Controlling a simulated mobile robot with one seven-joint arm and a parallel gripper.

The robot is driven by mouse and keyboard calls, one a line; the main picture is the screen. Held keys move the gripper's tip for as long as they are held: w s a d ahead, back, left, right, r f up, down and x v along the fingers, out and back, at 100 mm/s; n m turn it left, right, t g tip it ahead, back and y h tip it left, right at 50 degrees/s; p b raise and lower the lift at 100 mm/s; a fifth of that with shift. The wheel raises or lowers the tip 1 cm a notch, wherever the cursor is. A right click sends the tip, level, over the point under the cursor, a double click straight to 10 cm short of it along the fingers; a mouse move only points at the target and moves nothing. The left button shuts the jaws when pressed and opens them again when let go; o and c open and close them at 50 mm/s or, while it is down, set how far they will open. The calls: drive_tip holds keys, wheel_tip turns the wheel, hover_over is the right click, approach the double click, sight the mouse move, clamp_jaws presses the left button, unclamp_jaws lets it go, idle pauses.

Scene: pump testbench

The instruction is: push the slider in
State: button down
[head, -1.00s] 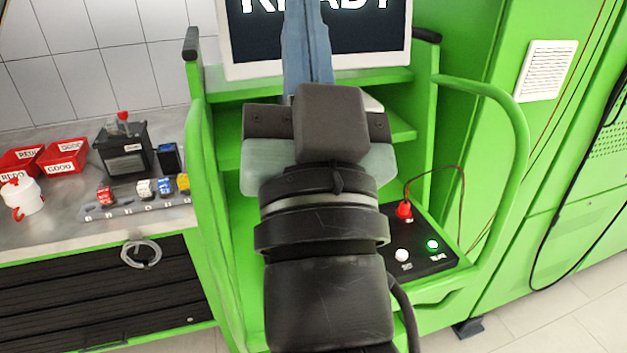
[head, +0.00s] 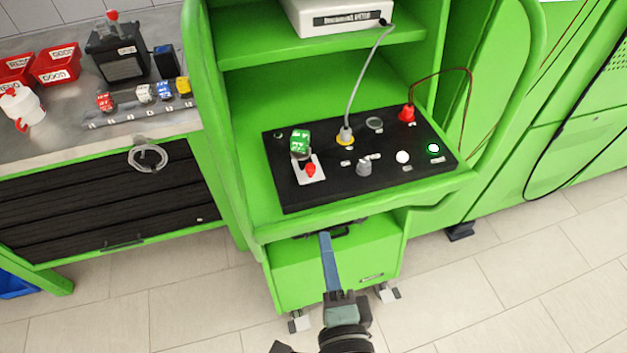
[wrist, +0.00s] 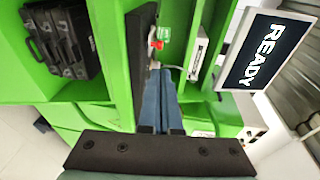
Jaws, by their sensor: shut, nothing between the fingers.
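The slider appears to be the red knob (head: 310,170) on a small white plate at the left of the black control panel (head: 335,181). The knob sits around the middle of its plate. In the wrist view the red knob (wrist: 157,45) shows just beyond the fingertips. My gripper (head: 324,236) is shut and empty, with its blue fingers pressed together. In the head view it lies in front of the panel's front edge, pointing away from me. In the wrist view the fingers (wrist: 160,69) point toward the knob; they look apart from it.
A green block (head: 300,140) stands just behind the slider. A grey cable (head: 362,80) rises from the panel to a white device (head: 340,18). A grey knob (head: 364,167) and a red plug (head: 408,112) are to the right. The green side frame (head: 212,130) bounds the left.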

sight(308, 169)
drive_tip(key=shift+w, duration=0.1)
drive_tip(key=w+p, duration=0.1)
drive_tip(key=w, duration=0.3)
drive_tip(key=w+a+f+p, duration=0.1)
drive_tip(key=w, duration=0.4)
drive_tip(key=w+a+p, duration=0.1)
drive_tip(key=w, duration=0.3)
drive_tip(key=shift+w+a+f, duration=0.15)
drive_tip(key=shift+w+f, duration=0.15)
drive_tip(key=w, duration=0.1)
drive_tip(key=w+a, duration=0.1)
drive_tip(key=w, duration=0.1)
drive_tip(key=shift+w+p, duration=0.25)
drive_tip(key=shift+p, duration=0.05)
drive_tip(key=shift+r, duration=0.15)
